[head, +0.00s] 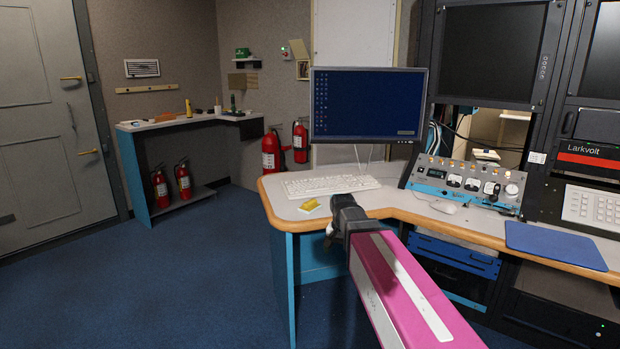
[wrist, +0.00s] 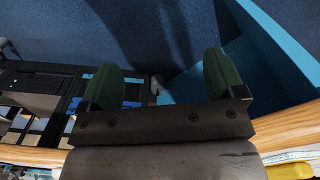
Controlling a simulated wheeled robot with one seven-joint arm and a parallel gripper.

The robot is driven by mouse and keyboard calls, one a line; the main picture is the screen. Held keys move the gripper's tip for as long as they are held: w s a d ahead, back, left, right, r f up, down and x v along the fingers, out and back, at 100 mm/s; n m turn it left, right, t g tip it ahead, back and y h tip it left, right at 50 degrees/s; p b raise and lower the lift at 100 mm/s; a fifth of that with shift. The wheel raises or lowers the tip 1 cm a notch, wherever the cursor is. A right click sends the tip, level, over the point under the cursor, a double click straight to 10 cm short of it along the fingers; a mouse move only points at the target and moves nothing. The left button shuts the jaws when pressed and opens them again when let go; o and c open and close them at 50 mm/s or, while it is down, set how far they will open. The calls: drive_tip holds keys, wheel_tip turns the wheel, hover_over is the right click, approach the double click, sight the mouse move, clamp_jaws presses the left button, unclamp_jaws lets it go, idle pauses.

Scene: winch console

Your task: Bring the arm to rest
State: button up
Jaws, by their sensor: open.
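My arm, with a pink and white link, reaches from the lower right of the head view to the desk's front edge. My gripper is at its far end, a dark shape mostly hidden behind the wrist in that view. In the wrist view my gripper (wrist: 162,78) shows two green fingers spread apart with nothing held between them. The fingers point past the wooden desk edge toward the blue floor.
The desk (head: 388,199) carries a white keyboard (head: 330,185), a yellow object (head: 310,205), a monitor (head: 368,105) and a control console (head: 465,183). Fire extinguishers (head: 271,152) stand behind. The blue floor (head: 170,275) at left is clear.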

drive_tip(key=s+d+f+n, duration=0.3)
drive_tip(key=s+d+f, duration=0.5)
drive_tip(key=s+f, duration=0.3)
wheel_tip(320, 180, down, 2)
drive_tip(key=shift+s+f+n, duration=0.2)
drive_tip(key=shift+s+n, duration=0.1)
drive_tip(key=shift+s, duration=0.05)
